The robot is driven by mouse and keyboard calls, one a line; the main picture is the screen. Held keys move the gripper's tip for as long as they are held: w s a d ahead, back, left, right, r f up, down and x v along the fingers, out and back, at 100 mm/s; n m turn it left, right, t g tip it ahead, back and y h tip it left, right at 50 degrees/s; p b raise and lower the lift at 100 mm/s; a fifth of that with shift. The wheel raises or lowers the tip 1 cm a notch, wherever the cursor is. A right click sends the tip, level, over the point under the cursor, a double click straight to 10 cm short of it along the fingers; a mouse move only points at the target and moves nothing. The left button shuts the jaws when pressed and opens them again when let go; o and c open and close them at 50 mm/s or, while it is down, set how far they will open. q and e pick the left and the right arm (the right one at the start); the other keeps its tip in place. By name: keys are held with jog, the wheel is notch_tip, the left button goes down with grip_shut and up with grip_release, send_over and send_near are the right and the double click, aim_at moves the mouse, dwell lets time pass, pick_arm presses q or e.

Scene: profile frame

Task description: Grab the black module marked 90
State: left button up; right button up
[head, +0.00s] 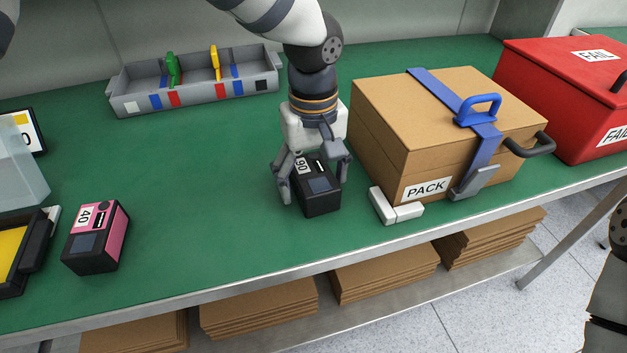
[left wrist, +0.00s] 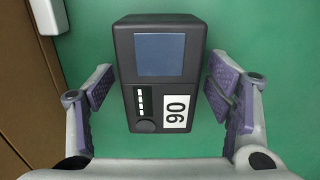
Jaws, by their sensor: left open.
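The black module marked 90 (head: 319,192) stands on the green bench top, left of the cardboard PACK box. It has a dark blue-grey screen and a white label. My left gripper (head: 316,182) is open above it, pointing down, with one finger on each side. In the left wrist view the module (left wrist: 159,75) lies between the spread fingers of the left gripper (left wrist: 162,92), with green gaps showing on both sides. The label (left wrist: 176,109) faces the camera. My right gripper is not in view.
A red FAIL box (head: 560,85) stands farther right. A pink module marked 40 (head: 112,232) is at left. A grey divided tray (head: 195,98) is behind.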

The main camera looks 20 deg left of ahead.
aim_at(314, 171)
pick_arm(q)
jog(key=c, duration=1.4)
notch_tip(314, 171, up, 3)
jog(key=shift+w+r, duration=0.1)
jog(key=s+r+p, duration=0.2)
jog(key=s+r, duration=0.8)
jog(key=s, duration=0.4)
jog(key=shift+a+p, duration=0.3)
jog(key=shift+a, duration=0.1)
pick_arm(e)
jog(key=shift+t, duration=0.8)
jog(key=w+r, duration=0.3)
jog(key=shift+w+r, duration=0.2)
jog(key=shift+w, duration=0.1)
pick_arm(q)
jog(key=shift+s, duration=0.1)
